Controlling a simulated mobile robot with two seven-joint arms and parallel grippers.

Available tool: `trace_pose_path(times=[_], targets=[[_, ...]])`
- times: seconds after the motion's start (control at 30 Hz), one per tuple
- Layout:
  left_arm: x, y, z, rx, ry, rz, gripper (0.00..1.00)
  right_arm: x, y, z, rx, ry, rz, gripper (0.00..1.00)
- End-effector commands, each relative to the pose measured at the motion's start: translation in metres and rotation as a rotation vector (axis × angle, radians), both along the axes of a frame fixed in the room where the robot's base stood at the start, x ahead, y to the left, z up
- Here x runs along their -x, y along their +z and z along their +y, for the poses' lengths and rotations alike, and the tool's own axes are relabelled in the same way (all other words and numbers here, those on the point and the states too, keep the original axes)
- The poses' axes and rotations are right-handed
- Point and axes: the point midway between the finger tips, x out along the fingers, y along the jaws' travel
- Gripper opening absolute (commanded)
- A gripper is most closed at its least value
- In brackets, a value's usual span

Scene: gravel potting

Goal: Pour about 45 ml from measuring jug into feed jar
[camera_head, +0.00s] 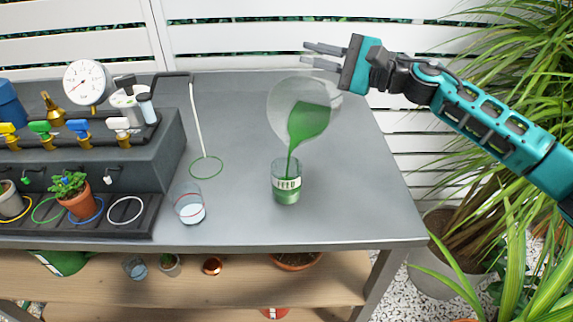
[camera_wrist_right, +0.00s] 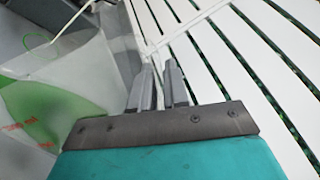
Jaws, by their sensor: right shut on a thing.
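The clear measuring jug (camera_head: 278,110) is tilted above the table, with green liquid (camera_head: 307,122) gathered at its lower side. A thin green stream runs from it down into the feed jar (camera_head: 286,184). The feed jar is a clear upright glass with a "FEED" label and green liquid inside; its exact level is hard to read. My right gripper (camera_head: 308,54) is shut on the measuring jug, just above and behind it. In the right wrist view the jug (camera_wrist_right: 75,65) shows beside the fingers (camera_wrist_right: 160,85), with green liquid and red markings. My left gripper is not in view.
A glass with clear liquid (camera_head: 190,207) stands left of the feed jar. A green ring (camera_head: 206,168) lies behind it. A valve bench with a gauge (camera_head: 87,82) and a potted plant (camera_head: 72,195) fill the left. The grey table (camera_head: 365,190) is clear right of the jar.

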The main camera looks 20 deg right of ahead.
Motion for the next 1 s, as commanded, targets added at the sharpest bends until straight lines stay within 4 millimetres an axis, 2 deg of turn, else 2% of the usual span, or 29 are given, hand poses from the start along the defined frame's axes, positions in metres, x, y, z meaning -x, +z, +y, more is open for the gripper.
trace_pose_path(times=[0.07, 0.13, 0.2, 0.3, 0.43, 0.6, 1.0], targets=[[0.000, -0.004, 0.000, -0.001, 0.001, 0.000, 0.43, -0.002, -0.003, -0.002, -0.011, -0.001, 0.008, 0.00], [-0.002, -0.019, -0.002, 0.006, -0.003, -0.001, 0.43, -0.013, -0.024, -0.011, -0.078, -0.001, 0.078, 0.00], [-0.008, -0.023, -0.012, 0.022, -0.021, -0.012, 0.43, -0.024, -0.047, -0.021, -0.174, 0.006, 0.181, 0.00], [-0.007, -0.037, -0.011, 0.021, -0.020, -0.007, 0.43, -0.033, -0.064, -0.029, -0.276, 0.016, 0.292, 0.00], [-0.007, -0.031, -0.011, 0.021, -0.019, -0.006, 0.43, -0.036, -0.058, -0.032, -0.306, 0.021, 0.325, 0.00], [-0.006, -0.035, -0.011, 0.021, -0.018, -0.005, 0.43, -0.041, -0.064, -0.036, -0.342, 0.023, 0.373, 0.00], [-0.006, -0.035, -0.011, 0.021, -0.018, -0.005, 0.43, -0.041, -0.064, -0.036, -0.344, 0.024, 0.378, 0.00]])
